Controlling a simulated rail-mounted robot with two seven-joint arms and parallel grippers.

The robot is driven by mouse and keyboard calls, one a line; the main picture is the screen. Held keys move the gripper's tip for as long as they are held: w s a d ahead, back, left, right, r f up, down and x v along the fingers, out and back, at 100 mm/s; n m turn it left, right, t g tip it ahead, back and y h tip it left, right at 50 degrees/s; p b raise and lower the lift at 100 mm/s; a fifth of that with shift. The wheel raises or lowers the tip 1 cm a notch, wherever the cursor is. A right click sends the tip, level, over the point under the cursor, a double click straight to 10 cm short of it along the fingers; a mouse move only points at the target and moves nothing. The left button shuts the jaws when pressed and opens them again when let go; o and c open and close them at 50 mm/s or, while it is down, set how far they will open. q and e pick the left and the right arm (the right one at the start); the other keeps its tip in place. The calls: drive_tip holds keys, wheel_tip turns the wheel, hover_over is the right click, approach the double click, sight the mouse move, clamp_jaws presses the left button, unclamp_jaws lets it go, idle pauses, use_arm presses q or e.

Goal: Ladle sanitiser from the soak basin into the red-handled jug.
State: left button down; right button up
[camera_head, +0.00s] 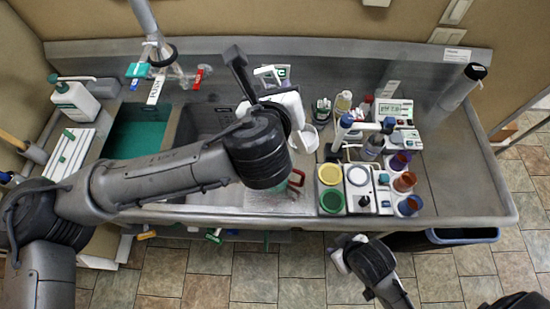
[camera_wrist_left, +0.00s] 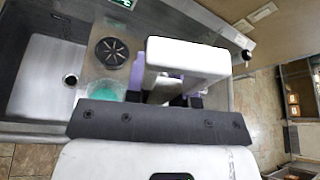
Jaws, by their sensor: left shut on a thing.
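The soak basin (camera_head: 138,132) at the left of the bench holds teal liquid. The red-handled jug (camera_head: 297,180) is mostly hidden under my left wrist; its red handle shows, and teal liquid (camera_wrist_left: 100,90) shows beside my gripper in the left wrist view. My left gripper (camera_head: 290,108) is above the bench behind the jug, shut on what looks like the ladle, whose dark handle (camera_head: 238,68) sticks up and back. A white rounded piece (camera_head: 303,138) below the gripper may be its bowl; I cannot tell. My right gripper (camera_head: 343,254) hangs in front of the bench, its jaws unclear.
An empty sink (camera_head: 205,122) lies between basin and jug. A tap (camera_head: 160,55) rises behind. To the right stand a tray with yellow and green lids (camera_head: 331,174), several bottles, brown-topped cups (camera_head: 404,182) and a pH meter (camera_head: 393,110).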

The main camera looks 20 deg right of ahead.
use_arm(q)
drive_tip(key=shift+m+y, duration=0.3)
drive_tip(key=r, duration=0.1)
drive_tip(key=d+r, duration=0.1)
drive_tip(key=r, duration=0.2)
drive_tip(key=shift+s+d+r, duration=0.1)
drive_tip(key=shift+s+d, duration=0.15)
drive_tip(key=shift+s, duration=0.1)
